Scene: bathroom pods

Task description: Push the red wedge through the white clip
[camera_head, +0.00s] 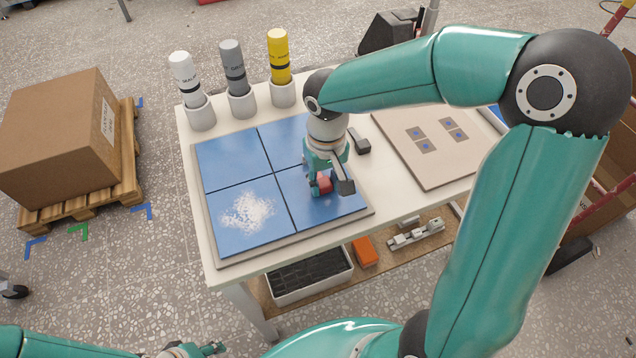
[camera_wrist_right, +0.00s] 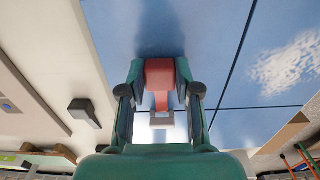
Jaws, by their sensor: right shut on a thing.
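My right gripper (camera_head: 325,183) is low over the near right blue tile and shut on the red wedge (camera_head: 324,185). In the right wrist view the red wedge (camera_wrist_right: 160,73) sits between the two fingertips (camera_wrist_right: 160,85), its narrow part pointing down the picture. A pale grey-white piece, apparently the white clip (camera_wrist_right: 161,118), lies at the narrow end. I cannot tell whether the wedge passes through it. The clip is not clear in the head view. My left gripper (camera_head: 192,349) shows only partly at the bottom edge; its jaws are unclear.
White powder (camera_head: 247,212) lies on the near left tile. A dark block (camera_head: 358,143) sits right of my gripper, with a beige board (camera_head: 425,165) beyond it. White, grey and yellow bottles (camera_head: 279,60) stand along the back. A bin (camera_head: 312,282) is on the lower shelf.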

